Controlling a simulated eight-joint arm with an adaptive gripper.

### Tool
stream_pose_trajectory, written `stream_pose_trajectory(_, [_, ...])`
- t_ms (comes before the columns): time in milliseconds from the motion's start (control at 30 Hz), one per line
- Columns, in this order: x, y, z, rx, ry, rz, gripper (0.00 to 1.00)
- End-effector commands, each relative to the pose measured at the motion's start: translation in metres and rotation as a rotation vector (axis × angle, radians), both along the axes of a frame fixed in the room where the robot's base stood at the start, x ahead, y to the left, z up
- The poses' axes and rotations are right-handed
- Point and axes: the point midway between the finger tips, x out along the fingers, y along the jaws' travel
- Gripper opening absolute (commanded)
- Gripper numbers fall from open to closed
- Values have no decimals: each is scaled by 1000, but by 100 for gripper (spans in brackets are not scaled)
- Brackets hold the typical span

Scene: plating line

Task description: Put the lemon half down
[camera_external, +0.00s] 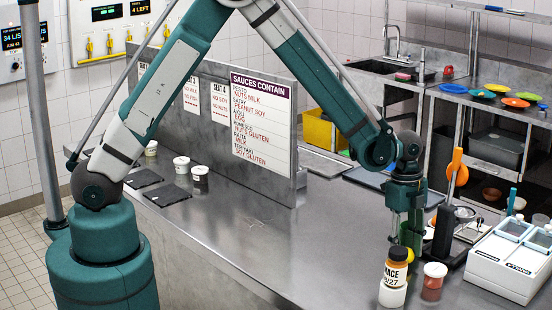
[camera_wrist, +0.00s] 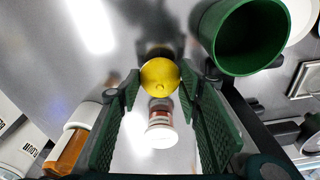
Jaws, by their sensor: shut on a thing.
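The lemon half (camera_wrist: 160,77) is yellow and sits between my two fingertips in the wrist view, with its rounded, nippled side facing the camera. My gripper (camera_wrist: 160,84) is shut on it, one green finger on each side. In the external view a little yellow of the lemon half (camera_external: 410,255) shows at the low end of my gripper (camera_external: 406,248), behind a labelled jar. The lemon is held above or close to the steel counter; I cannot tell if it touches. Its cut face is hidden.
A green cup (camera_wrist: 250,36) is at upper right in the wrist view. A white bin unit (camera_external: 500,262) stands right. The counter's middle (camera_external: 270,235) is clear.

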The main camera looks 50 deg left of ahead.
Motion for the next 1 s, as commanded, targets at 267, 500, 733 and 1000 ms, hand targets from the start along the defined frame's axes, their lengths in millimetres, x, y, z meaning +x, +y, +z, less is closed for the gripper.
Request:
stream_pose_trajectory(267, [0, 0, -20, 0, 0, 0, 23])
stream_pose_trajectory(500, [0, 0, -20, 0, 0, 0, 23])
stream_pose_trajectory(733, [0, 0, -24, 0, 0, 0, 37])
stream_pose_trajectory(1000, [0, 0, -23, 0, 0, 0, 50])
